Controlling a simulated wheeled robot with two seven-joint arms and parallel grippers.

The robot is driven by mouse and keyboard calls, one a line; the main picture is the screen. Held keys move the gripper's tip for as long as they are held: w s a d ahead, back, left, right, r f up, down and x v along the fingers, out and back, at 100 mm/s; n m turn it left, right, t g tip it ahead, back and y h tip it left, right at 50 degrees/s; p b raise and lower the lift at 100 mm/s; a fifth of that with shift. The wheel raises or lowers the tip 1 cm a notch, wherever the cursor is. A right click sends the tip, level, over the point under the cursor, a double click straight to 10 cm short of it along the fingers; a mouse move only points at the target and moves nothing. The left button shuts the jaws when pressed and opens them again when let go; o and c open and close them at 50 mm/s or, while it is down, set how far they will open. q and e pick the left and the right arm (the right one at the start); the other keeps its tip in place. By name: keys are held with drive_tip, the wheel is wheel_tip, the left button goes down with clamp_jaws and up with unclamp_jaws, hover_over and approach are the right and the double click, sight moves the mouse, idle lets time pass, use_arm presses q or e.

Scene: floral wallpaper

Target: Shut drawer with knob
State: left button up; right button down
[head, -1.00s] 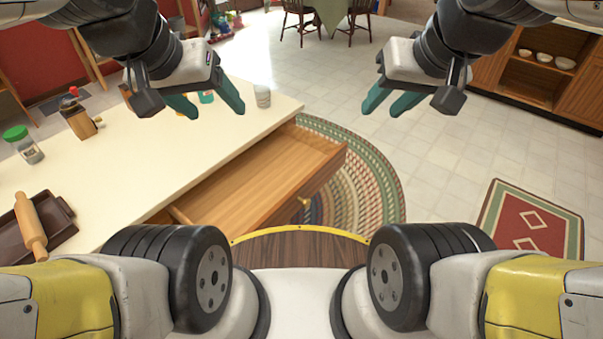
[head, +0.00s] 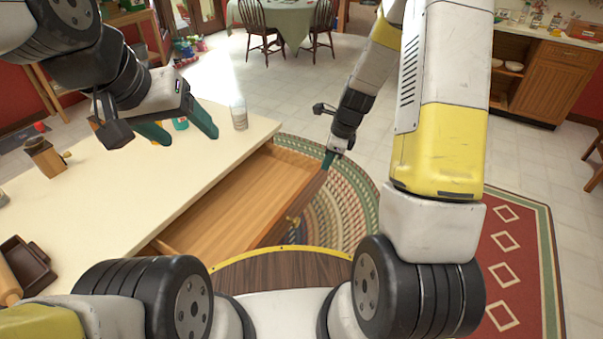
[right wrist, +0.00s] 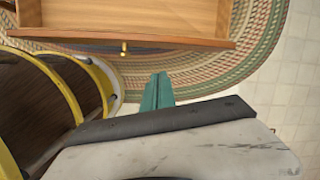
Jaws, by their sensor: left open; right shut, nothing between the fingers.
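The wooden drawer (head: 232,207) is pulled out of the white-topped counter (head: 120,185) and its inside looks empty. Its brass knob (head: 294,221) is on the front panel, low in the head view. In the right wrist view the knob (right wrist: 124,48) sticks out from the drawer front (right wrist: 60,36). My right gripper (head: 329,160) is shut and empty, by the far end of the drawer front. In the right wrist view its teal fingers (right wrist: 160,85) are together, apart from the knob and to its right. My left gripper (head: 180,130) is open and empty above the counter.
On the counter are a white cup (head: 239,116), a wooden block (head: 45,157) and a dark tray (head: 28,268) with a rolling pin. A braided oval rug (head: 350,200) lies on the floor beyond the drawer. My base is close to the drawer.

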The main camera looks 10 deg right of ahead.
sight(308, 192)
drive_tip(key=shift+w+a+f+m+g, duration=0.15)
drive_tip(key=shift+w+a+f+m, duration=0.55)
drive_tip(key=shift+f, duration=2.1)
drive_tip(key=shift+w+a+f+m+g, duration=0.1)
drive_tip(key=shift+w+a+f+m, duration=0.55)
drive_tip(key=shift+f, duration=2.2)
drive_tip(key=shift+w+a+f+m+g, duration=0.25)
drive_tip(key=shift+w+a+f, duration=0.7)
drive_tip(key=shift+f, duration=1.85)
drive_tip(key=shift+s+a, duration=0.15)
drive_tip(key=shift+a, duration=0.1)
